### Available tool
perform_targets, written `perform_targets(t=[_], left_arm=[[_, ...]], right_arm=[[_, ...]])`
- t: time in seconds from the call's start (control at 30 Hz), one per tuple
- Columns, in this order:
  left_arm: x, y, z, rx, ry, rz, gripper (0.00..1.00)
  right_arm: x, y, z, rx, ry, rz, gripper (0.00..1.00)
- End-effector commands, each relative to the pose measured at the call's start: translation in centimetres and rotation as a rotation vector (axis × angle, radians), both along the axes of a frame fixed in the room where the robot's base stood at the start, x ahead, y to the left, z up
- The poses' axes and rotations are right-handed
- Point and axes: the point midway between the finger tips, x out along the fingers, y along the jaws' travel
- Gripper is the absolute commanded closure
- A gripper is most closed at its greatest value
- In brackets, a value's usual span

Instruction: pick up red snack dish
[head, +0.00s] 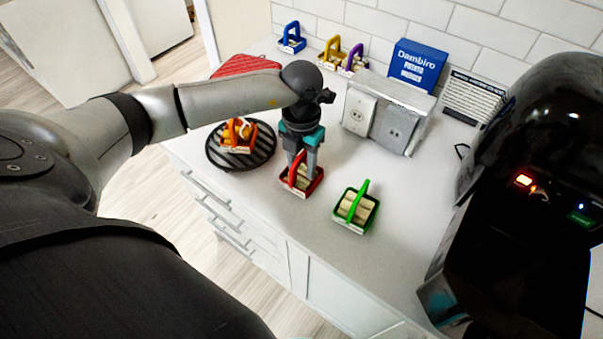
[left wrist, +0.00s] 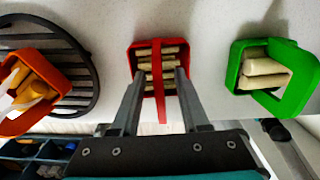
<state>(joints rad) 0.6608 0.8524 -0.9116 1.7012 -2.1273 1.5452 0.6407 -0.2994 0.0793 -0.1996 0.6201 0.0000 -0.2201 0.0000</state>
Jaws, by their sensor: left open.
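The red snack dish (head: 301,188) is a small square dish with an upright red handle and pale sticks inside, standing on the white counter. It also shows in the left wrist view (left wrist: 133,66), top centre. My left gripper (head: 303,165) points down right over it. In the left wrist view its open fingers (left wrist: 160,75) stand on either side of the red handle (left wrist: 158,85), with a gap on both sides. Parts of the dish's near side are hidden by the fingers. My right gripper is not in view.
A green dish (head: 346,221) stands to the right of the red one. An orange dish (head: 236,149) sits on a round black rack (head: 262,157) to the left. Blue (head: 291,46), yellow and purple dishes stand at the back. A socket box (head: 388,137) is behind.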

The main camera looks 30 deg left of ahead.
Motion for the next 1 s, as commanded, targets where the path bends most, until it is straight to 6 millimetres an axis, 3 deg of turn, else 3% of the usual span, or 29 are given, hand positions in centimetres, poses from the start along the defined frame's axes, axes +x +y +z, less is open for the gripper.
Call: perform_targets(t=[0.03,0.43,1.0], left_arm=[[0.00,-0.02,0.02,0.000,0.000,0.000,0.56],[0.00,-0.02,0.07,0.000,0.000,0.000,1.00],[0.02,-0.01,0.09,0.000,0.000,0.000,1.00]], right_arm=[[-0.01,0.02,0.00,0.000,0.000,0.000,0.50],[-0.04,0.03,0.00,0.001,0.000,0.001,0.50],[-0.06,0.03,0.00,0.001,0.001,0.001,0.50]])
